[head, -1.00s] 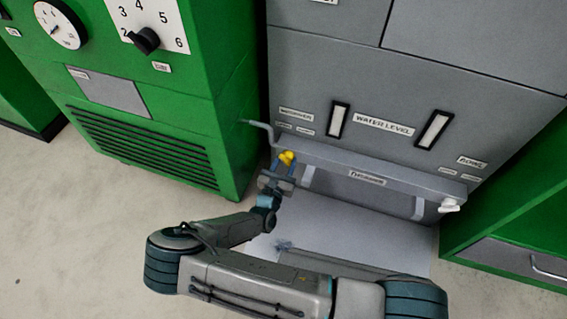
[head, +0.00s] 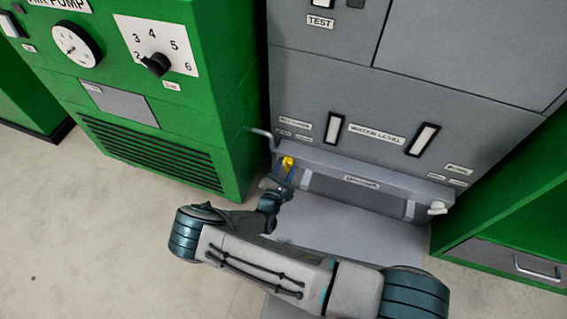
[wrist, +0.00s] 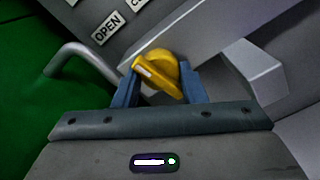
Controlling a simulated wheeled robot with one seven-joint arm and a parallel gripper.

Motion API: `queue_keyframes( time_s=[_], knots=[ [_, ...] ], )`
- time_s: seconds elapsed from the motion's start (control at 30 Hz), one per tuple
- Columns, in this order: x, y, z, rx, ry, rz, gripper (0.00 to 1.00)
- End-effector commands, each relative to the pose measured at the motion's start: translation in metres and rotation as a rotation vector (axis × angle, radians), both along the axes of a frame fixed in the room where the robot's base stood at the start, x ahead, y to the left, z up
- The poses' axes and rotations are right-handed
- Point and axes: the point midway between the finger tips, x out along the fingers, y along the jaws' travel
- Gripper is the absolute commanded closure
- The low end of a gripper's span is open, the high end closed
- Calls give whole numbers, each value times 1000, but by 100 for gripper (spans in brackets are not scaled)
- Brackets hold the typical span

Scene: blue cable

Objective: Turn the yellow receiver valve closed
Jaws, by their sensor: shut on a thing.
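The yellow receiver valve (head: 287,163) sits at the left end of the grey ledge on the grey machine. In the wrist view the yellow handle (wrist: 157,72) lies tilted between the two blue fingers of my gripper (wrist: 160,88). My gripper (head: 280,176) is shut on the handle in the head view. An "OPEN" label (wrist: 107,27) shows to the upper left of the handle in the wrist view. A second label at the upper right is only partly in view. The valve's stem is mostly hidden behind the handle and fingers.
A bent grey pipe (wrist: 75,57) stands left of the valve, close to the green cabinet (head: 165,110). A white valve handle (head: 437,208) sits at the right end of the ledge (head: 350,170). A green cabinet with a drawer (head: 520,264) stands at the right.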

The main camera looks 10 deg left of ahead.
Motion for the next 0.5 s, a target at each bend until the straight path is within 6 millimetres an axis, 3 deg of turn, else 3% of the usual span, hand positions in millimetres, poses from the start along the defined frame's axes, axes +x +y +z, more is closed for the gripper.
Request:
queue_keyframes(
  time_s=[0.5],
  knots=[
    [1,2,5,489,-40,5,85]
  ],
)
